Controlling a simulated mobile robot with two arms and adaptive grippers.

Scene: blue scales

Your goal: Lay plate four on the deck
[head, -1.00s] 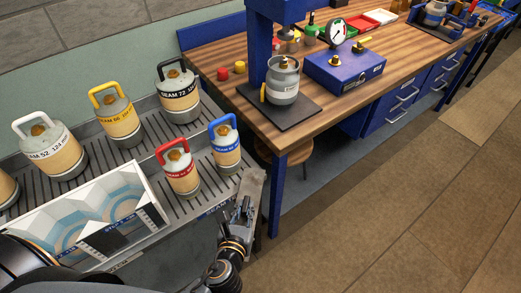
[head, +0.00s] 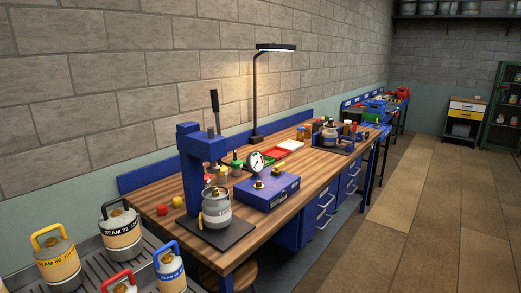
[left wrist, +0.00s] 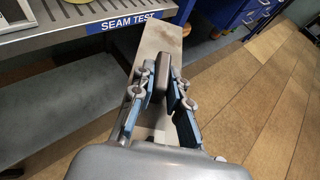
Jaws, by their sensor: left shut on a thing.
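My left gripper (left wrist: 166,85) shows in the left wrist view, its blue-padded fingers shut on a dark grip. The grip appears to belong to a flat grey plate (left wrist: 162,40), held below and ahead of the fingers. No number on the plate is readable. The plate is in the air beside the rack edge labelled SEAM TEST (left wrist: 131,22). Which surface is the deck is unclear; a dark flat base (head: 236,231) lies under the blue column, with a grey cylinder (head: 216,209) on it. Neither gripper shows in the head view.
A slatted rack (head: 98,258) holds several cylinders at lower left. The floor (head: 420,225) to the right is clear.

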